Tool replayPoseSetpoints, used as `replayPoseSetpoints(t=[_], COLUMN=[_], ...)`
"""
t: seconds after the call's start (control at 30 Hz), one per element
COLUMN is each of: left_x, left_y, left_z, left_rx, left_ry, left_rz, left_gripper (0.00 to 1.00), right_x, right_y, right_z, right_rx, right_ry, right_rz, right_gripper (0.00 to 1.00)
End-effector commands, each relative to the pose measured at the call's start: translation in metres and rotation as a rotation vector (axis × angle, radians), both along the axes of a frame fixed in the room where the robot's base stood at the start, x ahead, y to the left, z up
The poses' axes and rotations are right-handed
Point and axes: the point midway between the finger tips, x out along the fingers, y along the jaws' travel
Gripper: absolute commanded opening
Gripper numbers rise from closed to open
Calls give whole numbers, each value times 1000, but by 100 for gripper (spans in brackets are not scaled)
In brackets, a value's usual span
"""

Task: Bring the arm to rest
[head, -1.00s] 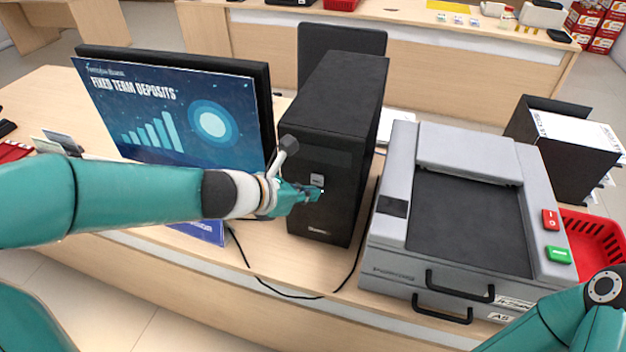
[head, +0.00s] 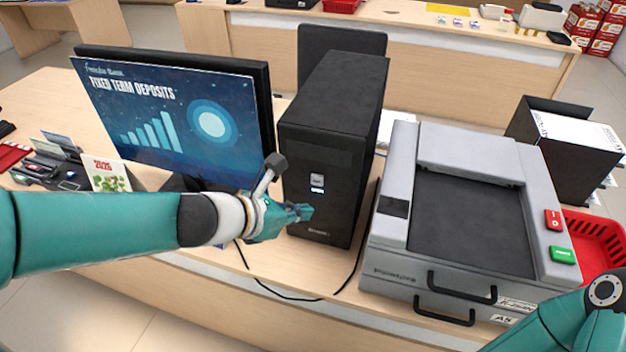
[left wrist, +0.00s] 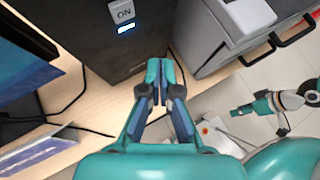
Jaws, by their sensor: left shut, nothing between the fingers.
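The left gripper (head: 303,212) is in front of the black computer tower (head: 334,130), below its power button (head: 317,180), with its fingers together and nothing between them. In the left wrist view the same gripper (left wrist: 160,68) points at the tower's lower front and the counter edge. The button (left wrist: 123,12) reads "ON", with a lit strip under it. Whether the fingertips touch the tower is hard to tell; they look apart from it. My right arm (head: 590,315) shows at the lower right.
A monitor (head: 170,115) stands left of the tower, and a grey machine (head: 390,250) with black handles stands right. A calendar (head: 107,175) sits at the left. Open floor (head: 130,315) lies before the counter.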

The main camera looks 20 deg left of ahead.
Motion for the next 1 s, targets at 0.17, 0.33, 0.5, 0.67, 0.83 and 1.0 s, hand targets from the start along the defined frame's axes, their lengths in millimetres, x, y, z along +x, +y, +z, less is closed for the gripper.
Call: replayPoseSetpoints(t=[0.17, 0.33, 0.5, 0.67, 0.83, 1.0], left_x=[0, 0, 1, -7, -54, -133], left_y=[0, 0, 3, -2, -8, -3], left_z=[0, 0, -15, -79, -188, -289], left_rx=[0, 0, 1, 12, 172, 454], left_ry=[0, 0, 35, 185, 379, 412], left_rz=[0, 0, 7, -16, -228, -745], left_gripper=[0, 0, 0, 0, 0, 0], right_x=[0, 0, 0, 0, 0, 0], right_y=[0, 0, 0, 0, 0, 0], right_z=[0, 0, 0, 0, 0, 0], right_rx=[0, 0, 0, 0, 0, 0], right_ry=[0, 0, 0, 0, 0, 0], right_rz=[0, 0, 0, 0, 0, 0], right_gripper=[40, 40, 40, 40, 40, 40])
